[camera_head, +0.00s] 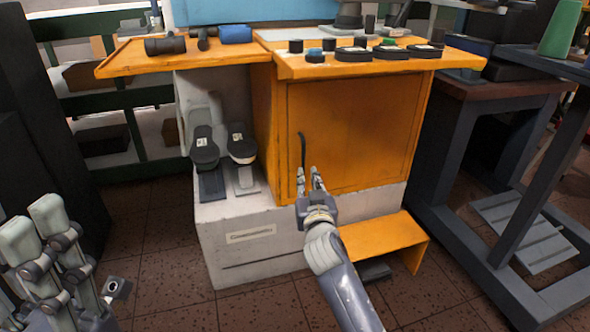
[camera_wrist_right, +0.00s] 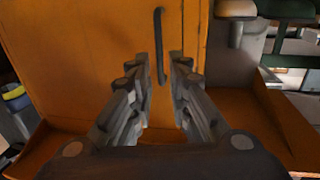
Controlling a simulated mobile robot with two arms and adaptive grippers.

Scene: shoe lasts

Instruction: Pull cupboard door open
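The orange cupboard door (camera_head: 355,125) is shut in its frame at the middle of the head view. A dark vertical bar handle (camera_head: 301,150) sits near its left edge. My right gripper (camera_head: 309,173) is open at the handle's lower end. In the right wrist view, the handle (camera_wrist_right: 158,35) lines up between the two open fingers (camera_wrist_right: 156,64); I cannot tell whether it is inside them or just beyond. My left gripper (camera_head: 35,222) is open and empty at the lower left, well away from the cupboard.
Shoe lasts (camera_head: 206,145) stand in the open bay left of the door. The orange worktop (camera_head: 300,69) above carries several dark parts. A low orange step (camera_head: 385,234) juts out below the door. A dark metal frame (camera_head: 450,150) stands close on the right.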

